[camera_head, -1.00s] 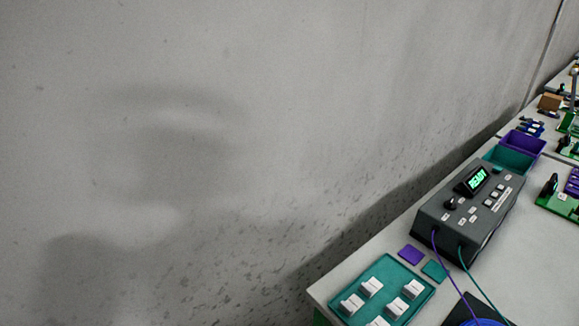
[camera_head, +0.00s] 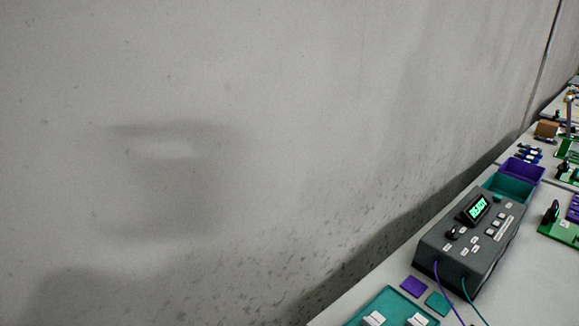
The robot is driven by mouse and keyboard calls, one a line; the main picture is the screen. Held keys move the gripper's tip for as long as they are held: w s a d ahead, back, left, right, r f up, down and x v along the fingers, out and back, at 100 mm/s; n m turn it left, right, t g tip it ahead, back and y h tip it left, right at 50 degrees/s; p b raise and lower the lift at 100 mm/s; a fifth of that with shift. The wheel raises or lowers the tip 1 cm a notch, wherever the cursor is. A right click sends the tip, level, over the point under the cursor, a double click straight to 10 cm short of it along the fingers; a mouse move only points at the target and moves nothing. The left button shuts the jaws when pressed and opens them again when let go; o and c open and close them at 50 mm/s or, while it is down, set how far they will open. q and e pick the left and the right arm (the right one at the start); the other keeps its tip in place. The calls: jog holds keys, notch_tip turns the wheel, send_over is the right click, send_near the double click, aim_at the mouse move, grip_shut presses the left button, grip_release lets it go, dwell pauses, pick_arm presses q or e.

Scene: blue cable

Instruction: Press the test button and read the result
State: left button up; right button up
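A dark grey tester box (camera_head: 465,262) stands on the light bench at the lower right. Its small display (camera_head: 478,209) shows green text that reads READY. A black knob (camera_head: 452,233) and several small light buttons (camera_head: 494,226) sit on its sloped top; I cannot tell which one is the test button. A purple cable (camera_head: 443,285) and a green cable (camera_head: 470,297) run from its front and leave the picture at the bottom. Neither of my grippers is in view.
A teal tray (camera_head: 371,305) with white parts is cut off at the bottom. A purple square (camera_head: 414,286) and a teal square (camera_head: 438,304) lie beside the box. Purple (camera_head: 522,170) and teal (camera_head: 508,188) bins stand behind it. A grey wall (camera_head: 200,130) fills the left.

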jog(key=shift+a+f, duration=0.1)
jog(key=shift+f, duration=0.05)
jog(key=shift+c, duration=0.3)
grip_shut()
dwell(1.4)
